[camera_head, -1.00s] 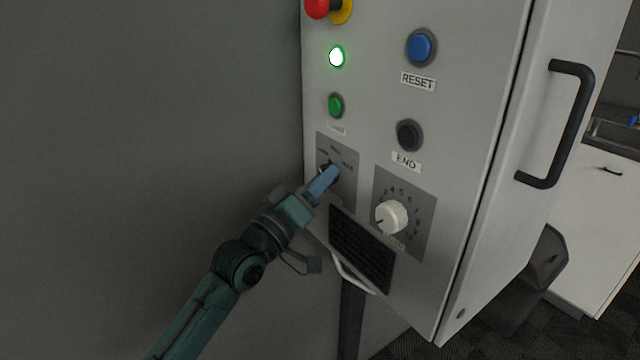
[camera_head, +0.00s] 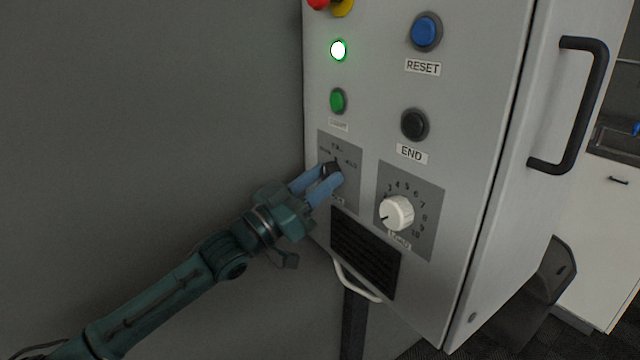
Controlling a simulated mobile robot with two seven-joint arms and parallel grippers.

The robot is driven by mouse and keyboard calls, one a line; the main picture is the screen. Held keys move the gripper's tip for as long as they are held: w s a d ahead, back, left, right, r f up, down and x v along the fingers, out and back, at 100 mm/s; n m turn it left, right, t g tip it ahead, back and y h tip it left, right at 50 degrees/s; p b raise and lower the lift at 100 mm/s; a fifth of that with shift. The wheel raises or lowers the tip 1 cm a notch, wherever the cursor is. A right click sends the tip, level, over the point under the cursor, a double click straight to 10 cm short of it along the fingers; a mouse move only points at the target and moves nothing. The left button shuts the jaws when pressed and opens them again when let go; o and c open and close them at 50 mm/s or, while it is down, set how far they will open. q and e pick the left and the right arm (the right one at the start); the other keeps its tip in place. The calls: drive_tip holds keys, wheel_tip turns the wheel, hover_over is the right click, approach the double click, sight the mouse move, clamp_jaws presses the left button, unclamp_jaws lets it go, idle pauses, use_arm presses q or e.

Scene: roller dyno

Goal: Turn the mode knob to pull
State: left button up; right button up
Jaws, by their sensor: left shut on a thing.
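The mode knob (camera_head: 331,168) is a small dark knob on a grey plate (camera_head: 351,190) at the lower left of the control box front. My left gripper (camera_head: 327,177) comes in from the left, with its two blue fingers on either side of the knob, shut on it. The fingers hide part of the knob and of the plate's labels. The labels around the knob are too small to read surely. My right gripper is out of view.
A white numbered dial (camera_head: 397,213) sits just right of the mode knob plate. Above are a green button (camera_head: 338,101), a lit green lamp (camera_head: 338,50), a black END button (camera_head: 414,125) and a blue RESET button (camera_head: 425,32). A dark vent (camera_head: 364,252) lies below.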

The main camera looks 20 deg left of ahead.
use_arm(q)
drive_tip(key=shift+m, duration=0.4)
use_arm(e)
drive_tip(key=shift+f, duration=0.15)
use_arm(q)
drive_tip(key=o, duration=1)
drive_tip(key=shift+c, duration=0.2)
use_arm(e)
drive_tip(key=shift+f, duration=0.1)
use_arm(q)
drive_tip(key=b+v, duration=0.2)
drive_tip(key=v, duration=1.1)
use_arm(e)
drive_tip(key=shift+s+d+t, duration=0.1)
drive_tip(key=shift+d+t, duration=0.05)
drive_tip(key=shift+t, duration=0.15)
use_arm(q)
drive_tip(key=shift+a, duration=0.15)
